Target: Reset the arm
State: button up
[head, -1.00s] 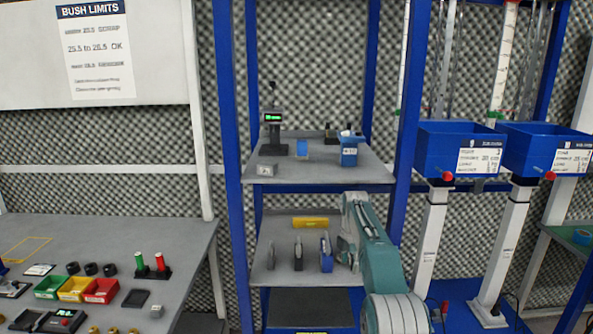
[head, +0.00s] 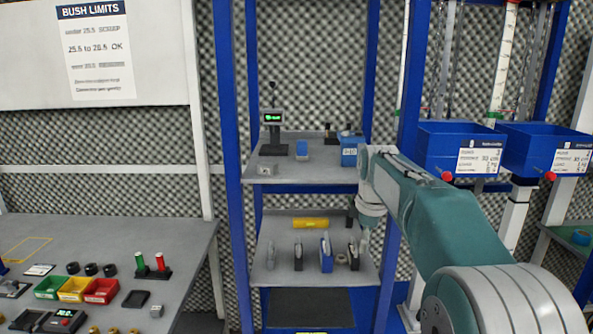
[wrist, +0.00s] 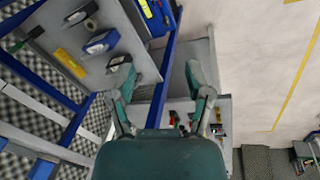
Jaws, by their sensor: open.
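My gripper (wrist: 160,100) shows in the wrist view with its two fingers apart and nothing between them. In the head view my gripper (head: 364,238) hangs at the right side of the blue-framed rack, near the right edge of the lower shelf. My arm reaches up from the lower right and bends down at the wrist. The fingertips are small and partly hidden in the head view. The gripper looks close to the rack's right post.
The lower shelf (head: 283,273) holds a yellow block (head: 310,223) and several upright pieces. The upper shelf (head: 315,176) carries a gauge stand (head: 273,128) and a blue box (head: 350,152). Blue bins (head: 455,140) hang at right. A grey table (head: 180,240) with small trays stands left.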

jog(key=s+m+t, duration=0.2)
jog(key=s+m, duration=0.8)
jog(key=s, duration=1.5)
jog(key=s+f+m+t, duration=0.1)
jog(key=s+f+m, duration=0.3)
jog(key=s, duration=0.4)
jog(key=shift+s+f, duration=0.3)
jog(key=shift+f, duration=0.25)
